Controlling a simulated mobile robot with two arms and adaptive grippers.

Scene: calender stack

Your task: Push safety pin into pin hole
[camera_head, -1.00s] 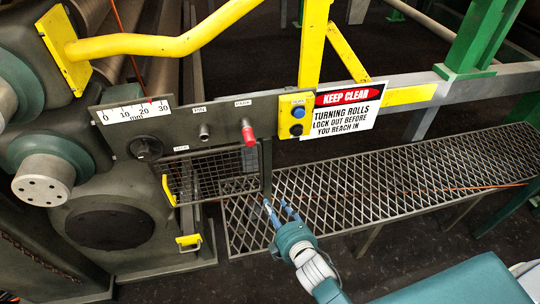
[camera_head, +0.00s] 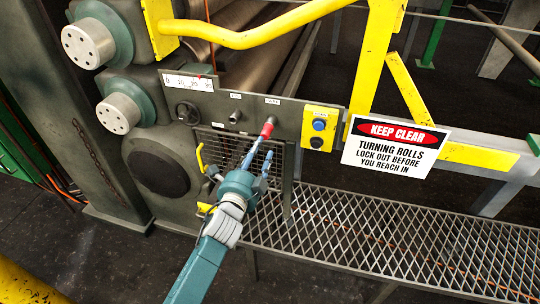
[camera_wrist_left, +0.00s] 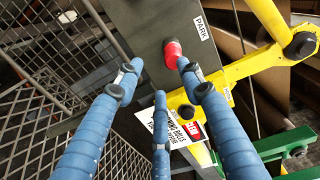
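The red-handled safety pin (camera_head: 267,129) sticks out of the grey panel. In the left wrist view the red pin (camera_wrist_left: 172,50) sits at the hole labelled PARK. My left gripper (camera_head: 261,149) is just below the pin in the head view, its blue fingers pointing up at it. In the left wrist view the fingers are spread, with the red handle just beyond and between their tips; I see no grip on it. A grey round fitting (camera_head: 235,116), under a small label too blurred to read, is left of the pin. My right gripper is not in view.
A yellow button box (camera_head: 319,127) is close to the right of the pin, then a KEEP CLEAR sign (camera_head: 395,147). A mesh guard (camera_head: 222,150) hangs below the panel. A yellow rail (camera_head: 245,38) passes above. A metal grating walkway (camera_head: 370,235) runs right.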

